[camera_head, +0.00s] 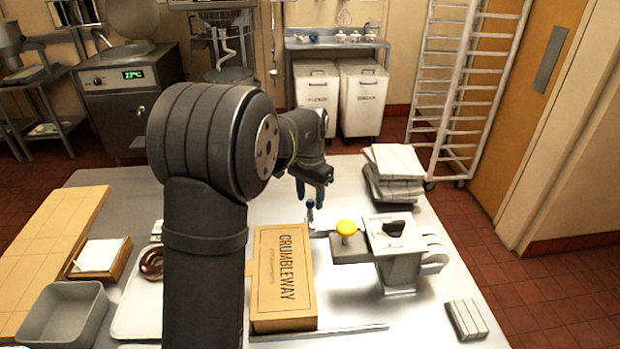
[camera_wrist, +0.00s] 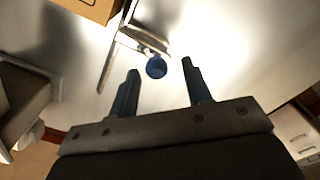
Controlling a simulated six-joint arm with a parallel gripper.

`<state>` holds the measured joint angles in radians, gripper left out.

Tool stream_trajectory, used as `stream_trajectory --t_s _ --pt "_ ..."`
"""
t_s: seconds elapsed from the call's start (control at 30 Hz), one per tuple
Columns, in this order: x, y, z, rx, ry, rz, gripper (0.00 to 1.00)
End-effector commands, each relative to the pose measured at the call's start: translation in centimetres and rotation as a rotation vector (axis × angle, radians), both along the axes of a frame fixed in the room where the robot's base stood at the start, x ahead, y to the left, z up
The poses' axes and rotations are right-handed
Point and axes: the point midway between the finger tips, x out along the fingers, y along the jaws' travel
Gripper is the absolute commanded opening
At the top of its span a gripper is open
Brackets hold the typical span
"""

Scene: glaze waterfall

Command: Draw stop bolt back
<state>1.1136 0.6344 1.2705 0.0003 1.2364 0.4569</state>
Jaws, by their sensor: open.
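The stop bolt shows as a blue round knob (camera_head: 310,205) on a small metal fitting, between the box and the grey machine (camera_head: 400,268). In the wrist view the blue knob (camera_wrist: 156,67) sits at the end of a metal bracket (camera_wrist: 140,38). My gripper (camera_head: 311,197) is open and points down just above the knob in the head view. In the wrist view its two dark blue fingers stand to either side of the knob's line, apart from it. Whether the knob lies at fingertip depth I cannot tell.
A brown CRUMBLEWAY box (camera_head: 283,278) stands left of the bolt. A stack of white packs (camera_head: 394,165) is behind. A metal rail (camera_head: 340,331) lies in front.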

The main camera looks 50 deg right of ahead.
Motion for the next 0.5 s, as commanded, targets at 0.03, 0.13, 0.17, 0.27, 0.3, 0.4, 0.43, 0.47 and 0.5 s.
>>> stream_trajectory --t_s 0.03,0.13,0.17,0.27,0.3,0.4,0.43,0.47,0.5 --pt "0.0 -0.1 0.6 -0.003 -0.001 0.000 0.45" --pt "0.0 -0.1 2.2 -0.004 -0.002 0.000 0.45" --pt "0.0 -0.1 2.9 -0.006 -0.003 0.000 0.45" --pt "0.0 -0.1 5.3 -0.005 -0.003 0.000 0.45" --pt "0.0 -0.1 6.3 -0.006 -0.003 0.000 0.45" --pt "0.0 -0.1 8.8 -0.006 -0.003 0.000 0.45" --pt "0.0 -0.1 9.5 -0.006 -0.003 0.000 0.45" --pt "0.0 -0.1 10.3 -0.006 -0.003 0.000 0.45" --pt "0.0 -0.1 11.2 -0.006 -0.003 0.000 0.45"
